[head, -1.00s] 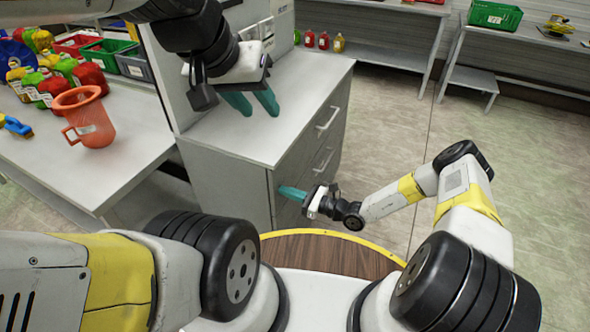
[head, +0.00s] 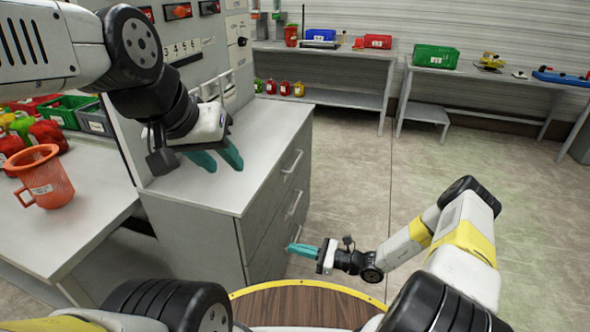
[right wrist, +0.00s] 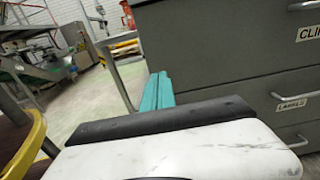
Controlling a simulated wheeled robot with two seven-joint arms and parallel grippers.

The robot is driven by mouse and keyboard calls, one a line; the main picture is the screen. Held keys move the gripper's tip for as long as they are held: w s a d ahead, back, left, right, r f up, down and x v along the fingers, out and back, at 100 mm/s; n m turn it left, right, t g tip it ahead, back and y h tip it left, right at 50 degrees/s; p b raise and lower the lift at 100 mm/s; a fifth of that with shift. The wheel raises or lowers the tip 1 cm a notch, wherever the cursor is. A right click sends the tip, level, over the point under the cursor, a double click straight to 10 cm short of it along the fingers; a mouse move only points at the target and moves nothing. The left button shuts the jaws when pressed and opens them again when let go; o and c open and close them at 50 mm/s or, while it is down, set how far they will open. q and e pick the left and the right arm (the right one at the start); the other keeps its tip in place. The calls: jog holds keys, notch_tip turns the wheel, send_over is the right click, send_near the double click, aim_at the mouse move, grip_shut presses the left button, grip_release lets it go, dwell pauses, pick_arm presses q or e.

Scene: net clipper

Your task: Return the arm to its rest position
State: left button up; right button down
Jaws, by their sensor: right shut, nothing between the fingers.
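My left gripper (head: 226,168) has teal fingers spread apart with nothing visible between them. It hangs above the top of the grey drawer cabinet (head: 222,182), in front of the control panel. My left arm reaches in from the upper left. My right gripper (head: 290,247) is low beside the cabinet's drawer fronts, its teal fingers together and empty, pointing left. In the right wrist view its closed fingers (right wrist: 157,92) show beside the dark cabinet with labelled drawers (right wrist: 225,50). My right arm is bent at the right.
An orange jug (head: 45,178) stands on the left table (head: 85,215). Bins and bottles sit behind it. A panel with switches (head: 195,45) rises behind the cabinet. Shelves with a green crate (head: 436,57) line the back wall. The floor at the right is clear.

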jog(key=s+d+r+n+g+h, duration=0.25)
jog(key=r+n, duration=0.25)
jog(key=r, duration=0.4)
jog(key=s+d+r+n+g+h, duration=0.1)
jog(key=d+r+n+g+h, duration=0.15)
jog(key=r+n, duration=0.45)
jog(key=s+d+r+n+g+h, duration=0.1)
jog(key=d+r+n+g+h, duration=0.2)
jog(key=r, duration=0.7)
jog(key=s+d+r+n+t+h, duration=0.3)
jog(key=s+r, duration=0.4)
jog(key=r, duration=0.3)
jog(key=s+d+r+n+t+h, duration=0.3)
jog(key=s+d+r+t+h, duration=0.1)
jog(key=r, duration=0.6)
jog(key=shift+s+d+n+t, duration=0.45)
jog(key=shift+s+t, duration=0.65)
jog(key=shift+s, duration=0.7)
